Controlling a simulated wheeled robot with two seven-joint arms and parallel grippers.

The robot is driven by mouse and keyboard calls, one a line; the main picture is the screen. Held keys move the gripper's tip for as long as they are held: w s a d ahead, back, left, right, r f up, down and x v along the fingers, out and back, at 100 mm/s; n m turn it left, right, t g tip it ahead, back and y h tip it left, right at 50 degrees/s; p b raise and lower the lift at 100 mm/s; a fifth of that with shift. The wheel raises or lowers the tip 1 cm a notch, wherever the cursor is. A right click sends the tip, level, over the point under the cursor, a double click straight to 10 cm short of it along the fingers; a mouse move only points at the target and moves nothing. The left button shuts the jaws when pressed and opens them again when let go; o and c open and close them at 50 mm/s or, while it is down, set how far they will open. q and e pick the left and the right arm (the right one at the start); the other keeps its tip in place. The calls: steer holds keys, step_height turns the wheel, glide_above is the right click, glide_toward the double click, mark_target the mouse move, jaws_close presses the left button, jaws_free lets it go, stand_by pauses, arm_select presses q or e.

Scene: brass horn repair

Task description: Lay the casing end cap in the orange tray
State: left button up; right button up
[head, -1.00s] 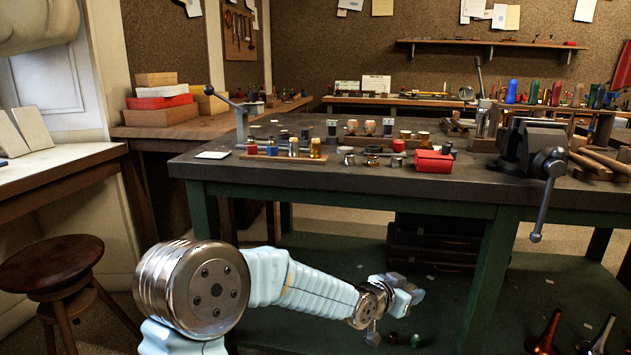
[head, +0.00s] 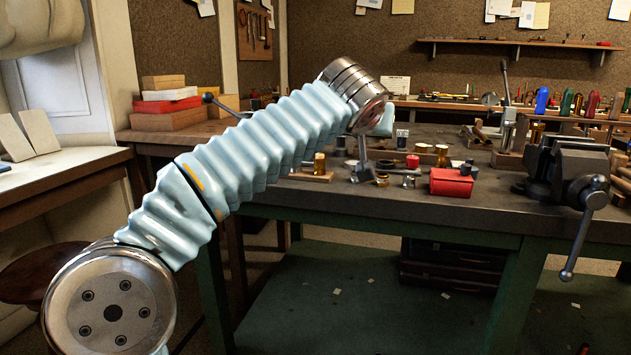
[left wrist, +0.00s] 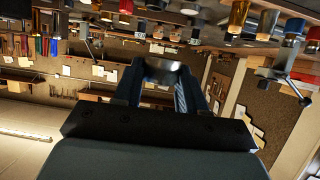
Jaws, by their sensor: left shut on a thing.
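In the left wrist view my left gripper (left wrist: 162,82) is shut on a dark grey, rounded metal piece between its fingertips. The piece looks like the casing end cap (left wrist: 162,68), though its full shape does not show. In the head view my left arm rises from the lower left and crosses in front of the workbench. I cannot make out the orange tray in either view. My right gripper is not in view.
The dark workbench (head: 480,215) carries a red box (head: 452,182), brass and steel parts, a wooden block with brass cylinders (head: 312,177), and a large vise (head: 570,170) at right. My arm hides the bench's left part. A lever handle (head: 208,97) pokes out behind it.

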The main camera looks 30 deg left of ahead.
mark_target(313, 177)
arm_select(q)
steer(key=a+f, duration=0.2)
steer(key=a, duration=0.2)
steer(key=w+a+f, duration=0.1)
steer(key=a+f, duration=0.2)
steer(key=a, duration=0.1)
steer(key=w+a+f, duration=0.1)
steer(key=a+f, duration=0.1)
steer(key=a, duration=0.3)
steer(key=shift+f, duration=0.3)
steer(key=shift+w+a+f, duration=0.15)
steer(key=shift+a+f, duration=0.3)
steer(key=shift+f, duration=0.05)
steer(key=f, duration=0.2)
steer(key=f+b, duration=0.1)
steer(key=shift+a+f, duration=0.25)
steer(key=shift+f, duration=0.15)
steer(key=shift+c, duration=0.9)
steer(key=o, duration=1)
steer(key=shift+f, duration=0.15)
steer(key=shift+o, duration=1.1)
steer(key=shift+r, duration=0.25)
